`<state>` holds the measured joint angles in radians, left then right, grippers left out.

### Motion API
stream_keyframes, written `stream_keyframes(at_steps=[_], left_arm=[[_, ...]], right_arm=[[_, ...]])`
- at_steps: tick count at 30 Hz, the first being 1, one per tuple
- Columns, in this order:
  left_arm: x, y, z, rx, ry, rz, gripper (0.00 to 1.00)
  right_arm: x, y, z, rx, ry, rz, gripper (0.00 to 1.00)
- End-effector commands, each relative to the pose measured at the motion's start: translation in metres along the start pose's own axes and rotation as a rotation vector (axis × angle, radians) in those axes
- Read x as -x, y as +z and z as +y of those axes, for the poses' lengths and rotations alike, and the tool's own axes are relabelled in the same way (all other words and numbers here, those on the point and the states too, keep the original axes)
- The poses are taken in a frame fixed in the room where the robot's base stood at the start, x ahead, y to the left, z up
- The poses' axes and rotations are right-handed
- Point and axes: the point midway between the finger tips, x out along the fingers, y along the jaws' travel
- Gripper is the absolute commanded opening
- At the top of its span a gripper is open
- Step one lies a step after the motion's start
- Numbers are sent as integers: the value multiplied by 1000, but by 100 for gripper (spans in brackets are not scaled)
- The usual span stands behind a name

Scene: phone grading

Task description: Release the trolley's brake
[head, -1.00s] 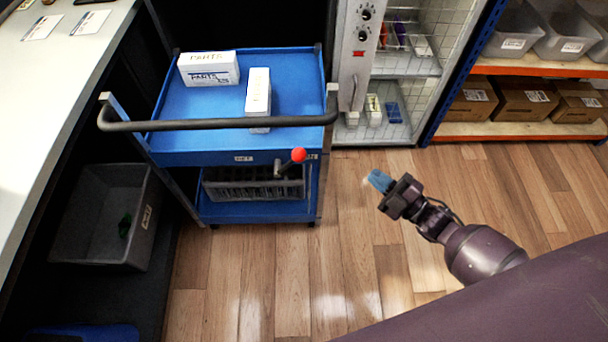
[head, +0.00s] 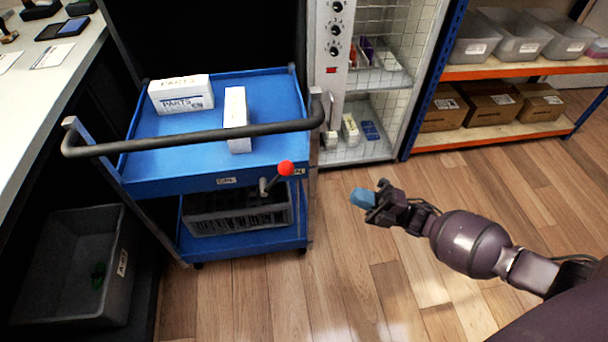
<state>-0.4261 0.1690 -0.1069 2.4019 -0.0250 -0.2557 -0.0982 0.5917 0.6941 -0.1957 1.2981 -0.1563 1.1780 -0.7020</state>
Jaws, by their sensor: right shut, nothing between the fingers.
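The blue trolley (head: 175,183) stands left of centre, with a dark push handle (head: 200,136) across its near side. Its brake lever has a red ball knob (head: 286,168) and sticks up and to the right from the front edge of the top tray. My right gripper (head: 361,198), with blue fingertips, is shut and empty. It is in the air to the right of the red knob and a little lower in the picture, apart from it. My left gripper is not in view.
Two white parts boxes (head: 182,95) lie on the trolley's top tray, and a dark crate (head: 235,211) is on its lower shelf. A worktop (head: 40,90) and grey bin (head: 70,270) are at left. A wire-mesh cabinet (head: 365,95) and shelving (head: 500,72) stand behind. Floor at right is clear.

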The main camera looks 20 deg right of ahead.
Motion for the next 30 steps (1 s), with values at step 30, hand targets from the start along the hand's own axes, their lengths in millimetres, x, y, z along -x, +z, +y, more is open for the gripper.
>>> stream_keyframes(at_steps=[30], left_arm=[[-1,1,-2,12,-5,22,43]], right_arm=[[-132,0,-2,-3,0,-1,0]])
